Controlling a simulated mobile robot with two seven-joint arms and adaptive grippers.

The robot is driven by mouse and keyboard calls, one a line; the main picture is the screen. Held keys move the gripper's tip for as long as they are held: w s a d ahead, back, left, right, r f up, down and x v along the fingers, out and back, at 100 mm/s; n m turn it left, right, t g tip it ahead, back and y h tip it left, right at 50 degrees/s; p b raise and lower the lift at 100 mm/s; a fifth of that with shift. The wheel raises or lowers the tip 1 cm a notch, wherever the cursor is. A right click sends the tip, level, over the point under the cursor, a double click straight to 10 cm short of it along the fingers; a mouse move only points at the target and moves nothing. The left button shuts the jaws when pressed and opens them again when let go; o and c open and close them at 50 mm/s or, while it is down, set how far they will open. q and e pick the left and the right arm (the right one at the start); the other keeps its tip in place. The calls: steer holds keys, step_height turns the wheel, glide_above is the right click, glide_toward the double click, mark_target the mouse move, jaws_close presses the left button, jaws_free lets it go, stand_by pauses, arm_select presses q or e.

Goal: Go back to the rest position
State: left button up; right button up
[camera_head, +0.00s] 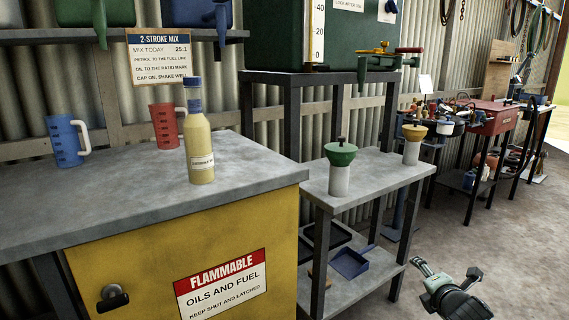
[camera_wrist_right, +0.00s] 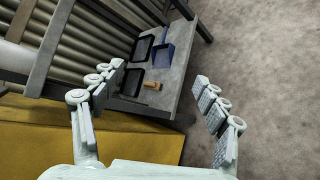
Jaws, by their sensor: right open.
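My right gripper (camera_head: 447,273) is open and empty at the lower right of the head view, over the bare floor to the right of the low grey shelf table. In the right wrist view its two fingers (camera_wrist_right: 158,95) are spread wide with nothing between them. Beyond them show the lower shelf and the floor. My left gripper does not show in either view.
A yellow cabinet (camera_head: 140,270) with a grey top holds a bottle (camera_head: 199,140), a blue jug (camera_head: 66,142) and a red jug (camera_head: 165,126). The shelf table (camera_head: 385,178) carries two capped pots; a blue dustpan (camera_head: 351,263) lies below. Floor (camera_head: 520,250) at right is clear.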

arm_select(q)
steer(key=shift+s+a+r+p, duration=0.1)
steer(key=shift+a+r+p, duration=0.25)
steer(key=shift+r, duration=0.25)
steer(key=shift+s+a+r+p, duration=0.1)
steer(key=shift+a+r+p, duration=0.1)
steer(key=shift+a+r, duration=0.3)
arm_select(e)
steer(key=w+a+r+n+t+y, duration=0.1)
steer(key=a+r, duration=0.6)
steer(key=r, duration=0.1)
steer(key=shift+w+n+y, duration=0.3)
steer(key=shift+w+n, duration=0.05)
steer(key=shift+n, duration=0.05)
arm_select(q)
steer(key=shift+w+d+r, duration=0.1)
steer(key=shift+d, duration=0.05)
arm_select(e)
steer(key=shift+f, duration=0.15)
